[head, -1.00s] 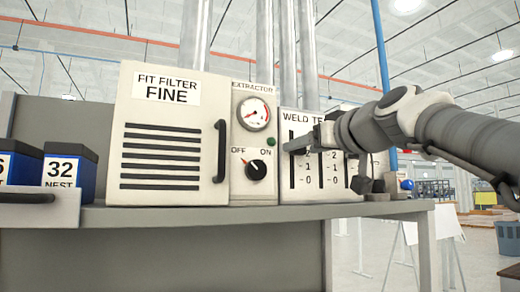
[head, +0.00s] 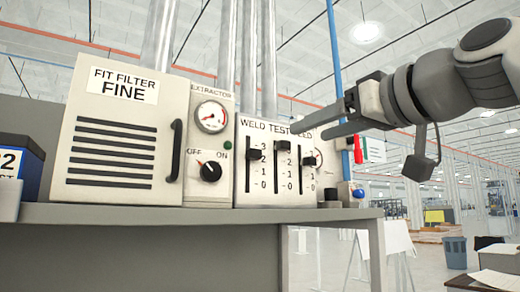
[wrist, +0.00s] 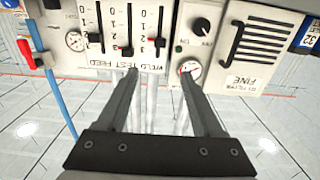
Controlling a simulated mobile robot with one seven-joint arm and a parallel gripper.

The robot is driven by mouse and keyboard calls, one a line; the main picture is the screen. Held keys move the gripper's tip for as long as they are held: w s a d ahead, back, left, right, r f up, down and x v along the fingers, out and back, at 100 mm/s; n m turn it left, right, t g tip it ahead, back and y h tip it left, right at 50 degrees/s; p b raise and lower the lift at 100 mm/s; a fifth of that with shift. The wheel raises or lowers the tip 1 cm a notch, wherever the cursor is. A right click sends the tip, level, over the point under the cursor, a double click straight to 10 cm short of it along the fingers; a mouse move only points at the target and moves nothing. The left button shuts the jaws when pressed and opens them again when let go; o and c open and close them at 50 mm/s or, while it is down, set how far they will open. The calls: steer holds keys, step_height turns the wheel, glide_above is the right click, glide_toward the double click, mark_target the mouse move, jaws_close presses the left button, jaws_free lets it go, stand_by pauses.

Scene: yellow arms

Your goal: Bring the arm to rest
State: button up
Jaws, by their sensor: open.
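My gripper (head: 325,122) is in the right half of the head view, raised in front of the weld test feed panel (head: 246,170). Its two fingers are apart with nothing between them. In the wrist view my gripper (wrist: 160,75) also shows spread fingers, with the panel (wrist: 118,58) upside down beyond them. The panel has three slider levers at differing heights; the middle lever (head: 282,146) is near the top of its slot. Part of the panel's upper right is hidden behind the fingers. I cannot tell the exact gap between fingers and panel.
The extractor panel (head: 228,145) has a dial and an OFF/ON knob (head: 211,171). Left of it stands the filter box (head: 65,190). All stand on a grey bench (head: 150,214). A blue pipe (head: 337,50) rises behind the gripper.

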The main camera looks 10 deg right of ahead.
stand_by(0.4)
steer(key=w+a+f+m+g+h, duration=0.1)
steer(key=a+f+g, duration=0.1)
steer(key=f, duration=0.5)
steer(key=w+a+f+g, duration=0.1)
steer(key=f+g, duration=0.1)
steer(key=f, duration=0.5)
steer(key=s+a+f+m+g+h, duration=0.1)
steer(key=s+f+g, duration=0.1)
steer(key=f, duration=1)
steer(key=s+a+f+g+h, duration=0.1)
steer(key=s+f, duration=0.4)
steer(key=f, duration=0.8)
steer(key=s+a+f+m+g+h, duration=0.1)
steer(key=s+f+g+h, duration=0.1)
steer(key=f, duration=1)
steer(key=s+g, duration=0.1)
steer(key=g, duration=0.1)
steer(key=shift+s+f+m+g+h, duration=0.3)
steer(key=shift+s, duration=0.05)
